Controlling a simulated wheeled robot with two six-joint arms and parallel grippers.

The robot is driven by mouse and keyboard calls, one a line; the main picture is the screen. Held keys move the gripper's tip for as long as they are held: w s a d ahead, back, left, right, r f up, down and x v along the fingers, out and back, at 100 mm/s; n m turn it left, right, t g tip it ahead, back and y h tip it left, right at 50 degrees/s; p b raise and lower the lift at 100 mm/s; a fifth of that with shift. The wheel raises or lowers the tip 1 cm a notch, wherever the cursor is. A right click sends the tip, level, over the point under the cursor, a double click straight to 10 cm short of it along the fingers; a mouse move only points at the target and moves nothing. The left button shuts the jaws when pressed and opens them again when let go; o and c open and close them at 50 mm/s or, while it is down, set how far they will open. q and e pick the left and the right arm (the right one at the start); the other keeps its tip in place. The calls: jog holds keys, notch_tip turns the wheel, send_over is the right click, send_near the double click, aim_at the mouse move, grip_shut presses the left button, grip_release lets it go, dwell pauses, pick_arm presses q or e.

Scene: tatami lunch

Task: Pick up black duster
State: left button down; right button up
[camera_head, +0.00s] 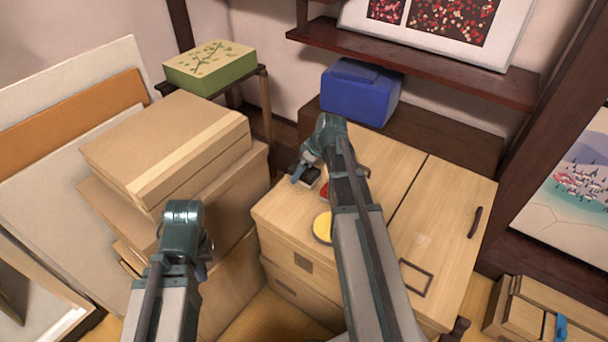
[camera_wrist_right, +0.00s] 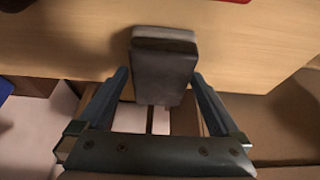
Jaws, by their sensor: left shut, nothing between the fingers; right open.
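The black duster (camera_head: 312,178) lies at the left edge of the wooden cabinet top in the head view. In the right wrist view the dark, block-like duster (camera_wrist_right: 163,62) lies between the two fingers. My right gripper (camera_wrist_right: 160,90) is open, with one finger on each side of the duster and no clear grip on it. In the head view the right arm reaches over the cabinet and partly hides the duster. My left gripper (camera_head: 206,256) is shut and empty, near the cardboard boxes, mostly hidden by its own wrist.
A yellow round thing (camera_head: 322,228) and a partly hidden red thing (camera_head: 324,190) lie on the cabinet top (camera_head: 420,225). A blue box (camera_head: 360,92) stands behind. Stacked cardboard boxes (camera_head: 165,150) crowd the left. The cabinet's right part looks mostly clear.

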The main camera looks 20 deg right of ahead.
jog(key=shift+f, duration=0.25)
dwell(0.3)
jog(key=c, duration=1.4)
notch_tip(320, 180, up, 11)
jog(key=p, duration=1)
jog(key=shift+f, duration=0.15)
jog(key=shift+f, duration=0.1)
jog(key=o, duration=0.9)
jog(key=shift+c, duration=0.2)
jog(key=c, duration=0.5)
jog(key=shift+s+d, duration=0.1)
